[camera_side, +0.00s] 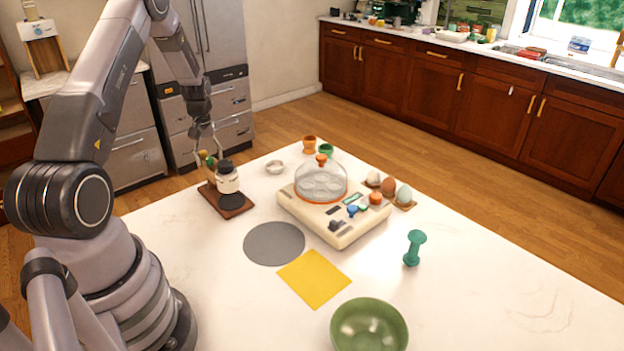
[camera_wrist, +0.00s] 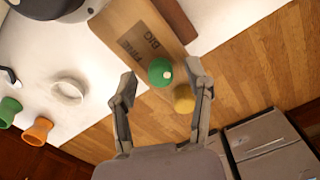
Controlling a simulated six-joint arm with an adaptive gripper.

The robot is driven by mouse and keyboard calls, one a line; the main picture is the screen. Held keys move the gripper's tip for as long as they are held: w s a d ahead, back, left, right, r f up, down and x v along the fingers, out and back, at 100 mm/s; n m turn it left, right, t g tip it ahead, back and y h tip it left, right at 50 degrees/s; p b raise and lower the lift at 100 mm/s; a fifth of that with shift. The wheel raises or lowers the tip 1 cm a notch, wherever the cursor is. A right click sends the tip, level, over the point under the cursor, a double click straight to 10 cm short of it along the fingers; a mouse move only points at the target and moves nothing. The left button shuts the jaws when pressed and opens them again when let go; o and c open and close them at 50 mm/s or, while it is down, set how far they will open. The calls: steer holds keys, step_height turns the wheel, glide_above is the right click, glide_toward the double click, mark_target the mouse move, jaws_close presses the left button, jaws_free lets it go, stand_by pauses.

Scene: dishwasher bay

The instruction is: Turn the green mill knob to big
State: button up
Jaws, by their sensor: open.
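The green mill knob (camera_wrist: 159,72) is round with a small white dot near its right edge in the wrist view. It shows small in the side view (camera_side: 211,162), beside the mill jar (camera_side: 228,182) with its black lid. The wooden board (camera_wrist: 125,22) carries the words BIG and FINE, seen upside down; BIG is nearer the right side. A yellow round part (camera_wrist: 184,99) sits next to the knob. My gripper (camera_wrist: 161,80) is open, one finger on each side of the knob, with visible gaps. Contact cannot be told. In the side view my gripper (camera_side: 205,138) is above the knob.
The mill stands on a dark brown board (camera_side: 238,211) near the counter's edge. A small white dish (camera_side: 275,167), orange cup (camera_side: 309,144) and green cup (camera_side: 327,150) are near it. An egg cooker (camera_side: 332,222) stands to the right.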

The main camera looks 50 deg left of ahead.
mark_target(209, 158)
steer(key=shift+c, duration=0.2)
jaws_close()
steer(key=shift+m, duration=0.7)
steer(key=shift+o, duration=0.2)
jaws_free()
step_height(209, 158, up, 12)
stand_by(0.3)
